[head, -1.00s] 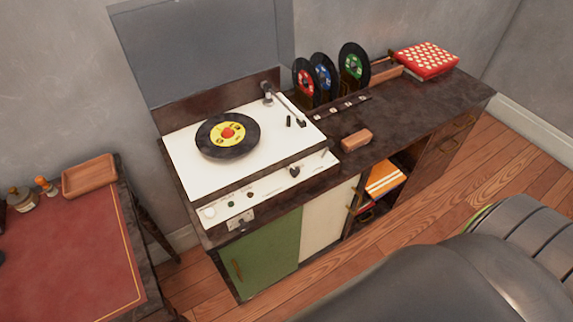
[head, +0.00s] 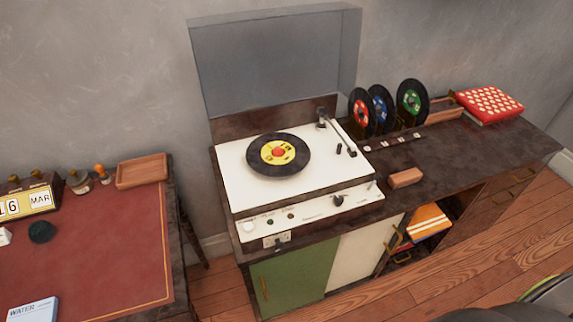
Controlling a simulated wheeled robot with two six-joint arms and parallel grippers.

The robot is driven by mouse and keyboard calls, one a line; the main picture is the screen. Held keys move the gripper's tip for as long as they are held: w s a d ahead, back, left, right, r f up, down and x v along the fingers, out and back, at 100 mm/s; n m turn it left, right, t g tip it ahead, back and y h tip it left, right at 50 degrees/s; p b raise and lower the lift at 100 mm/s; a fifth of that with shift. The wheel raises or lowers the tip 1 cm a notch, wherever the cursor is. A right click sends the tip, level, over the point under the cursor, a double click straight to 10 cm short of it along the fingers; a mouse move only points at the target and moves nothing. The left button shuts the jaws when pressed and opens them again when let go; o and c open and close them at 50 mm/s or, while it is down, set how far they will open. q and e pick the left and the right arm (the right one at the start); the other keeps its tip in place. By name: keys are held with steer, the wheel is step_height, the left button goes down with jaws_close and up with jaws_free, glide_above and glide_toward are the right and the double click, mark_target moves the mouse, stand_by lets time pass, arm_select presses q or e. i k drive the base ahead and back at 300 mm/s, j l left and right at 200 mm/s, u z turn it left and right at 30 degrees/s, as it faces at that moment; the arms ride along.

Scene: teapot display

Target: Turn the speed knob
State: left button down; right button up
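The record player (head: 325,165) has a white deck, and a black record with a yellow label (head: 278,155) lies on it. Its grey lid (head: 275,65) stands open behind. The white front panel (head: 315,208) carries a pale round knob (head: 249,226) at the left, small dark knobs (head: 270,222) beside it, and a larger black knob (head: 338,200) right of the middle. The panel lettering is too small to read, so I cannot tell which is the speed knob. Neither of my grippers is in view.
A red-topped desk (head: 100,245) stands at the left with a calendar (head: 30,203) and wooden tray (head: 141,171). Right of the player are a wooden block (head: 405,178), upright records (head: 411,100) and a red patterned box (head: 489,105). A dark rounded shape fills the bottom right.

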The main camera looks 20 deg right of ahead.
mark_target(338, 199)
steer(key=z, duration=0.8)
